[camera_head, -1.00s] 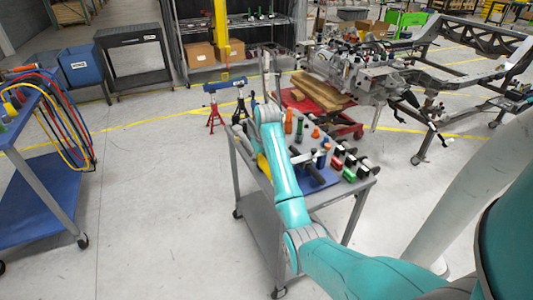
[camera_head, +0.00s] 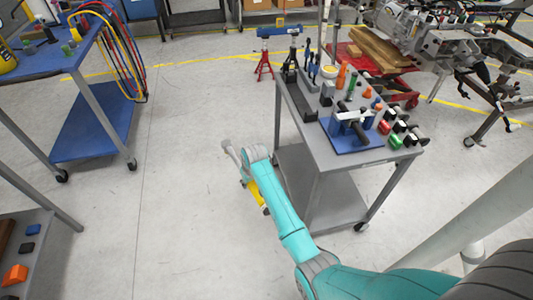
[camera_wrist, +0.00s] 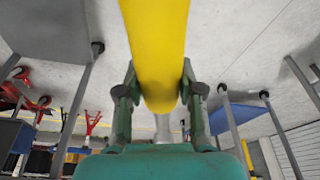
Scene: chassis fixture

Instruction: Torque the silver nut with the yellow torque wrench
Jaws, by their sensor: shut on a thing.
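The yellow torque wrench (camera_wrist: 155,45) fills the upper middle of the wrist view. My gripper (camera_wrist: 157,95) has a green finger on each side of it and is shut on it. In the head view the yellow of the wrench (camera_head: 257,196) shows beside my forearm, left of the tool cart and over open floor; my arm hides part of it and the fingers. The chassis frame (camera_head: 493,55) with its grey mechanical parts stands at the upper right of the head view. I cannot make out the silver nut in either view.
The grey tool cart (camera_head: 312,160) stands close to the right of my arm, with tools and a blue mat on top. A blue-topped table (camera_head: 55,62) is at the upper left, a shelf unit (camera_head: 30,222) at the lower left. The floor between is clear.

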